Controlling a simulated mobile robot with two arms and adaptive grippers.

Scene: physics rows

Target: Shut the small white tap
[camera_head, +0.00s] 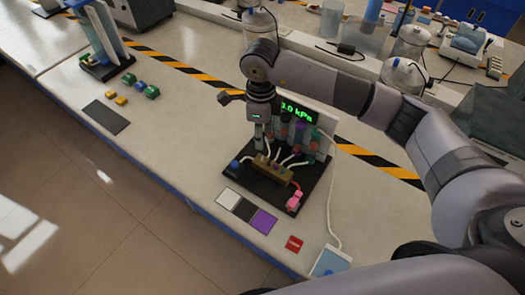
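A rig on a black base (250,172) stands on the bench, with several upright cylinders, white tubes and a brown manifold block (273,169). Its green display (298,113) reads "0 kPa" at its visible end; the rest is behind my arm. My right gripper (259,141) points down at the rig's left end, behind the manifold. Its fingers are too small and overlapped to tell open from shut, or whether they touch anything. I cannot make out a small white tap; the gripper may hide it. My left gripper is not in view.
A pink part (295,200) and a blue knob (235,164) sit on the base. White, dark and purple squares (263,221), a red label (294,243) and a white device (331,262) lie in front. Glass jars (405,75) stand behind my arm.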

